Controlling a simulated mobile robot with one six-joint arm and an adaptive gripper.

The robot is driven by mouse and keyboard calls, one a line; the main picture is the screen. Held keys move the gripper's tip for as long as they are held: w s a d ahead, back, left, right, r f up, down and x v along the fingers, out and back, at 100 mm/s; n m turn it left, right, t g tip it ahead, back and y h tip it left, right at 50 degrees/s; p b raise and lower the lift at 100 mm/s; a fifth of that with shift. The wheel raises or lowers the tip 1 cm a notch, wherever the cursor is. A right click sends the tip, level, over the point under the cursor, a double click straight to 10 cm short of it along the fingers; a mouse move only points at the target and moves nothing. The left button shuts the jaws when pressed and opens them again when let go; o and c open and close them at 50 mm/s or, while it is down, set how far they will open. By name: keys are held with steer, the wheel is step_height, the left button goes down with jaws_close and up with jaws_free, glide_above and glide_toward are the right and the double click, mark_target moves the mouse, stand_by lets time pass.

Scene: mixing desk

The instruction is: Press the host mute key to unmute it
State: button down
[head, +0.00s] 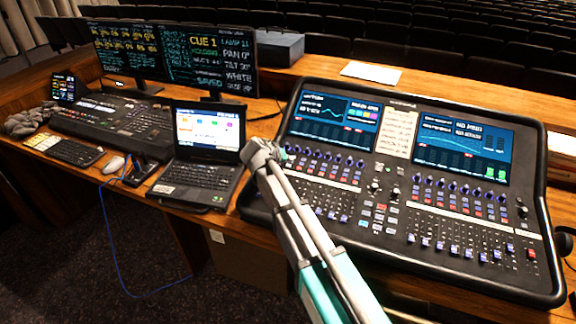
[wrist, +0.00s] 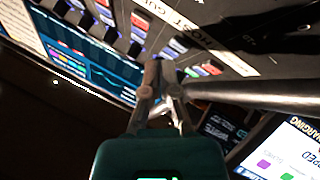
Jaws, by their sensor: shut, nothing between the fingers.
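The mixing console (head: 537,215) stands on the desk at the right of the head view, with two lit screens and rows of keys and faders. In the wrist view, a pale label strip (wrist: 225,56) carries partly readable lettering that seems to include HOST. Contact cannot be told. In the head view my arm reaches over the console's left edge.
A laptop (head: 207,155) stands left of the console, close to my arm. A mouse (head: 113,164), keyboard (head: 75,151), lighting desk (head: 120,128) and two monitors (head: 207,62) are further left. A white sheet (head: 371,72) lies behind the console.

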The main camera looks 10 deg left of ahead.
mark_target(287, 169)
steer(key=shift+s+r+p, duration=0.15)
steer(key=shift+r+p, duration=1.05)
steer(key=shift+r, duration=0.05)
steer(key=shift+s+r+p, duration=0.1)
steer(key=shift+r+p, duration=1.1)
steer(key=shift+r, duration=0.05)
steer(key=shift+s+f, duration=0.1)
